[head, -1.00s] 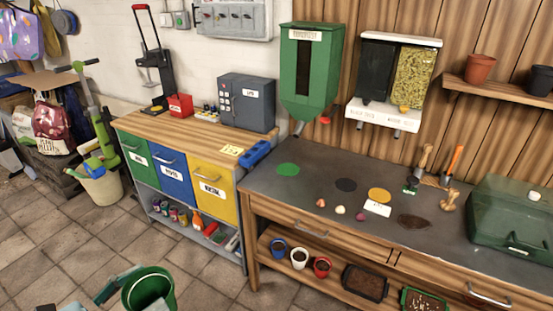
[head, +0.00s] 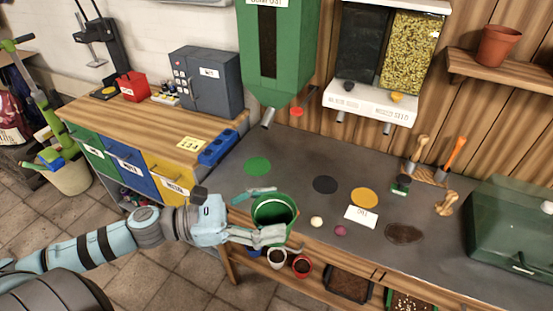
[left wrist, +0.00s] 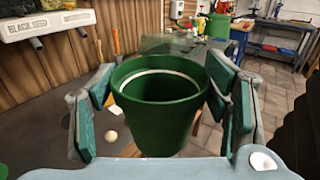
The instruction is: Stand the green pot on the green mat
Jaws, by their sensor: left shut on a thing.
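The green pot (head: 275,213) is upright, held in my left gripper (head: 264,212) at the front edge of the grey worktop. In the left wrist view the pot (left wrist: 160,105) sits between the two finger pads of my left gripper (left wrist: 162,118), and it looks empty with a pale ring inside its rim. The round green mat (head: 257,166) lies flat and bare on the worktop, behind and slightly left of the pot. My right gripper does not show.
A green dispenser (head: 277,55) hangs above the back of the worktop, its spout near the green mat. Dark (head: 325,184) and yellow (head: 364,197) round mats lie to the right, with a white card (head: 361,216). Small pots (head: 277,259) stand on the shelf below.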

